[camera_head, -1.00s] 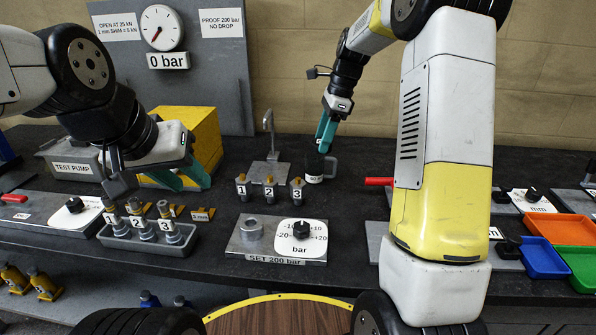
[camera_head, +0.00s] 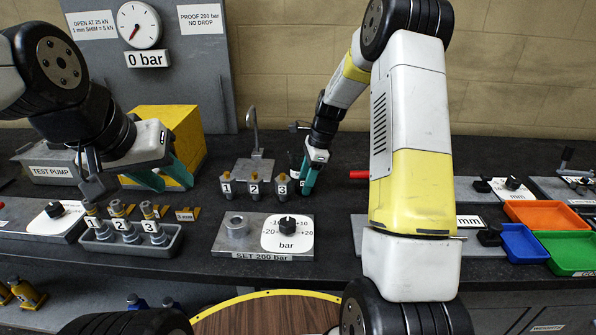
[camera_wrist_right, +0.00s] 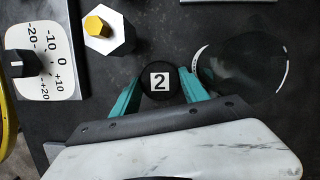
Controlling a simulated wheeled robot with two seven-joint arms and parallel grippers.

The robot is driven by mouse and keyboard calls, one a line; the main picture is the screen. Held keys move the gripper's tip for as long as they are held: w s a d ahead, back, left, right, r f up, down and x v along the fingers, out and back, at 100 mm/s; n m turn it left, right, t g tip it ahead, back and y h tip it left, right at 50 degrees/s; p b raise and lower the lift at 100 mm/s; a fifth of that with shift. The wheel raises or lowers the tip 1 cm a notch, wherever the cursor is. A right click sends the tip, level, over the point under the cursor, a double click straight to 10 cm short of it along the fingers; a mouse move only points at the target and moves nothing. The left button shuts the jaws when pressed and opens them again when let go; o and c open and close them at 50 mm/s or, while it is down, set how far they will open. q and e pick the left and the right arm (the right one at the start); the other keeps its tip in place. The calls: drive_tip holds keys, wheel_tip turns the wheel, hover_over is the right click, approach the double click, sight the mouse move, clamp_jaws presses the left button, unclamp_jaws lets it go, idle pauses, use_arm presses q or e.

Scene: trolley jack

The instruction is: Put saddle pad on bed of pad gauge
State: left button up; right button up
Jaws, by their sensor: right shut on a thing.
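A black round piece marked 2, which looks like the saddle pad (camera_wrist_right: 160,80), sits between the teal fingertips of my right gripper (camera_wrist_right: 161,88) in the right wrist view. The right gripper is shut on it. In the head view the right gripper (camera_head: 308,184) points down near the bench top, just right of the block marked 3; the pad is mostly hidden there. My left gripper (camera_head: 165,178) is open and empty above the left of the bench. Devices marked mm stand at the right, one with a white dial plate (camera_head: 513,190); I cannot tell which is the pad gauge.
A dark round cup (camera_wrist_right: 240,68) is close beside the right gripper. Numbered yellow-topped blocks (camera_head: 254,186) stand just left of it. The bar dial block (camera_head: 240,245) is in front. A red handle (camera_head: 359,175) and orange (camera_head: 543,214), blue and green trays lie to the right.

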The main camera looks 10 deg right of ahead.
drive_tip(key=o, duration=1.3)
drive_tip(key=shift+f, duration=0.1)
